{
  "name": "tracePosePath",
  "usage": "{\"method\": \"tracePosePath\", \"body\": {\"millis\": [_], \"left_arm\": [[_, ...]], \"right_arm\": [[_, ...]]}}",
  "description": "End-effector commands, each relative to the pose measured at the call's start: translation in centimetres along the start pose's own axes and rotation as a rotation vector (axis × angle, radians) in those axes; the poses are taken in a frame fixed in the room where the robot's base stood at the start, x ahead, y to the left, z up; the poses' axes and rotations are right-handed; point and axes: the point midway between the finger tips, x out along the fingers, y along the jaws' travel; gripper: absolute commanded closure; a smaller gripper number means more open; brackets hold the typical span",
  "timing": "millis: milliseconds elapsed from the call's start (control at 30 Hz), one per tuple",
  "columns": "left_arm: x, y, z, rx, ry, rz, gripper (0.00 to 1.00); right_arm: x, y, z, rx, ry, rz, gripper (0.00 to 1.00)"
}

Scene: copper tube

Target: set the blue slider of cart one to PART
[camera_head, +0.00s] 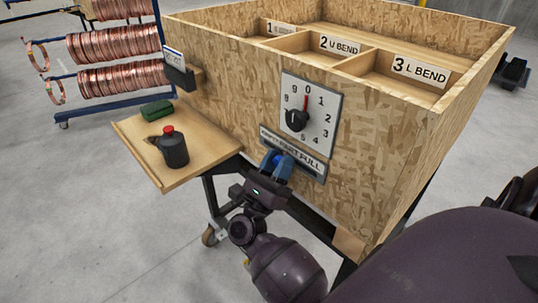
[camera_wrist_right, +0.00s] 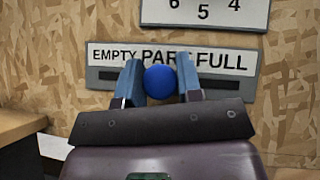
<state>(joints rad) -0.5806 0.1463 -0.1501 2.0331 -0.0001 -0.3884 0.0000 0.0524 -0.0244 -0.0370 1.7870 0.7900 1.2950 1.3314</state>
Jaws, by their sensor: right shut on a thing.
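The cart (camera_head: 385,140) is an open wooden box with bins marked 1, 2 and 3. Its front carries a slider plate (camera_head: 311,166) lettered EMPTY, PART, FULL. In the right wrist view the plate (camera_wrist_right: 241,82) has a dark slot below the letters. The blue slider knob (camera_wrist_right: 160,83) stands in front of that slot, just below PART and covering part of its lower edge. My right gripper (camera_wrist_right: 160,88) has its two blue fingers on either side of the knob and is shut on it. In the head view the right gripper (camera_head: 277,162) hides most of the knob. My left gripper is out of view.
A numbered dial (camera_head: 310,113) with a black knob sits above the slider plate. A blue rack (camera_head: 103,103) holds copper coils at the back left.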

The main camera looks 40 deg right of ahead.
Motion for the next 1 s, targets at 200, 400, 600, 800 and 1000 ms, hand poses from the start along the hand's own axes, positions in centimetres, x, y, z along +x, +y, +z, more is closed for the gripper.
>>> {"method": "tracePosePath", "body": {"millis": [200, 400, 600, 800, 1000], "left_arm": [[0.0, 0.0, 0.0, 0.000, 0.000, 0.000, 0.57], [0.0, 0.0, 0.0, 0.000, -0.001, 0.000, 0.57], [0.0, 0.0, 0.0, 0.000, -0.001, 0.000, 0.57], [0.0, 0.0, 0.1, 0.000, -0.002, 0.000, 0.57], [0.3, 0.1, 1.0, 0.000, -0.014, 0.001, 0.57]], "right_arm": [[-0.1, -0.2, 0.0, -0.001, 0.000, 0.001, 1.00], [-0.1, -0.2, 0.0, -0.001, 0.000, 0.002, 0.55], [-0.1, -0.2, 0.0, -0.001, 0.000, 0.001, 0.41], [-0.2, -0.1, 0.0, -0.001, 0.001, 0.001, 0.41], [-2.4, -0.1, -0.2, -0.003, 0.002, 0.005, 0.41]]}}
